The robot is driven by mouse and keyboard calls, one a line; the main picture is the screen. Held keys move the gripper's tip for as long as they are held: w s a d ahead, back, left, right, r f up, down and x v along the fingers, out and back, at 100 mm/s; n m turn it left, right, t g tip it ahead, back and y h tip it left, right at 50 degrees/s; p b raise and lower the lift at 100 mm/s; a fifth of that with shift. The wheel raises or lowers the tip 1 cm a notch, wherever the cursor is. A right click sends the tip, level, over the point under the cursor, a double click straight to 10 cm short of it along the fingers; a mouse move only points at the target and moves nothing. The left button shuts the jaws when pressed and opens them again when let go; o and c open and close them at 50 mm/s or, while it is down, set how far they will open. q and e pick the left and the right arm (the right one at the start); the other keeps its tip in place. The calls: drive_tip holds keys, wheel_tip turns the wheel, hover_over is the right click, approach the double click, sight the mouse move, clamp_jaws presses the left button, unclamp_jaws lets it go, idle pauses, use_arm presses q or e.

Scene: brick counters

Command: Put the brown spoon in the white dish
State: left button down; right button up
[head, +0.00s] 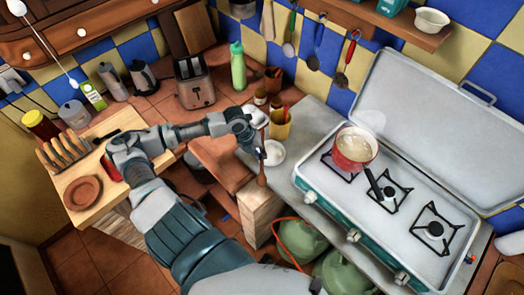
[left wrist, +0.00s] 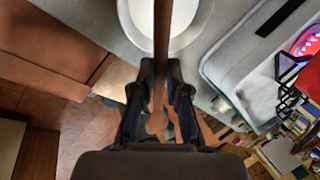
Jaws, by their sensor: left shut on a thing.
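The brown spoon (head: 262,178) is held in my left gripper (head: 259,154), which is shut on it. In the head view the spoon stands roughly upright at the counter's left edge. The white dish (head: 274,153) sits on the grey counter just right of the gripper, which partly hides it. In the left wrist view, the spoon (left wrist: 161,32) runs up from between the fingers (left wrist: 166,80) and crosses in front of the white dish (left wrist: 184,36). I cannot tell whether the spoon touches the dish. My right gripper is not in view.
A camping stove (head: 322,189) with a red pot (head: 353,149) stands right of the dish. A toaster (head: 195,83) and green bottle (head: 238,68) stand farther back. A wooden board (head: 95,195) is at left.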

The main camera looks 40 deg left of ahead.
use_arm(q)
drive_tip(key=w, duration=0.1)
drive_tip(key=w+a, duration=0.1)
drive_tip(key=shift+w, duration=0.4)
drive_tip(key=shift+w+d, duration=0.1)
drive_tip(key=shift+w, duration=0.1)
drive_tip(key=shift+d+f, duration=0.15)
drive_tip(key=shift+f, duration=0.05)
wheel_tip(320, 180, down, 2)
drive_tip(key=shift+s+f, duration=0.1)
drive_tip(key=shift+f, duration=0.05)
drive_tip(key=shift+f+p, duration=0.3)
drive_tip(key=shift+f, duration=0.05)
drive_tip(key=shift+a+f, duration=0.1)
drive_tip(key=shift+a, duration=0.35)
drive_tip(key=shift+a+f, duration=0.15)
drive_tip(key=shift+f, duration=0.1)
drive_tip(key=c, duration=1.4)
unclamp_jaws()
drive_tip(key=shift+c, duration=0.2)
drive_tip(key=shift+d+r, duration=0.1)
drive_tip(key=shift+d, duration=0.1)
drive_tip(key=shift+d+r, duration=0.1)
drive_tip(key=shift+d, duration=0.15)
drive_tip(key=shift+r, duration=0.2)
drive_tip(key=v, duration=1.2)
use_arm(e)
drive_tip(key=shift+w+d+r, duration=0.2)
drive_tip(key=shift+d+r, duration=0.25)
